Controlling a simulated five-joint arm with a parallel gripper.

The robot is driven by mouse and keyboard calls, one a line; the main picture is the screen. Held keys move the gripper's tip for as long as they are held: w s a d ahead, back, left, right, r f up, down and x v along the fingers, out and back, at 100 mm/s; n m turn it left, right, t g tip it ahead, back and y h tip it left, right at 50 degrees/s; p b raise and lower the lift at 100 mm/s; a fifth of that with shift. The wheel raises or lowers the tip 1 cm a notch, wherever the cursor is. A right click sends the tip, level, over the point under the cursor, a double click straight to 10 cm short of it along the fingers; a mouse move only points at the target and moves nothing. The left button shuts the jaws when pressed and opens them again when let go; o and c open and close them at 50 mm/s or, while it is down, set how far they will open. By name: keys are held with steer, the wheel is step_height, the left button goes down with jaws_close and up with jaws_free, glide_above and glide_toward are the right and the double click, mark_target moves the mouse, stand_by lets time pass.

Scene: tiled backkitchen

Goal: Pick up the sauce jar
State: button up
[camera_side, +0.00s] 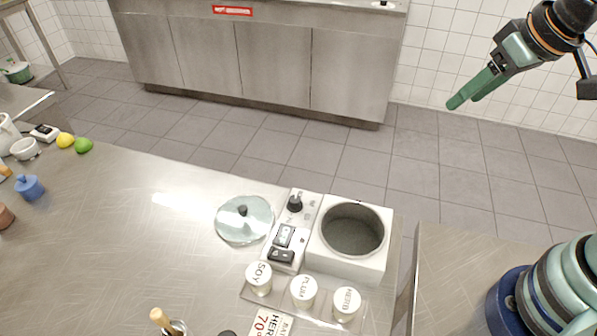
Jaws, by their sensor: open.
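Three small jars with white, lettered lids stand in a row at the front of the steel counter. The left one (259,278) reads SOY. The middle one (303,291) has lettering that looks like PLUM. The right one (347,304) seems to read HERB. I cannot tell which of them is the sauce jar. My gripper (456,102) is open and empty, high at the upper right, seen edge-on and well away from the jars.
A white cooker with a round well (352,232) and switches stands right behind the jars. A glass lid (244,219) lies left of it. A bottle (166,321) and a lettered card (270,324) are in front. The counter's middle left is clear.

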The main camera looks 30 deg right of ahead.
steer(key=shift+o, duration=1.2)
steer(key=m+g, duration=0.5)
steer(key=m, duration=0.9)
glide_above(305, 286)
step_height(305, 286, down, 12)
steer(key=f, duration=0.6)
steer(key=shift+w+a+f, duration=0.1)
steer(key=shift+w+a, duration=0.1)
steer(key=shift+w, duration=0.05)
steer(key=f, duration=0.4)
steer(key=shift+s+d, duration=0.25)
steer(key=shift+f, duration=0.6)
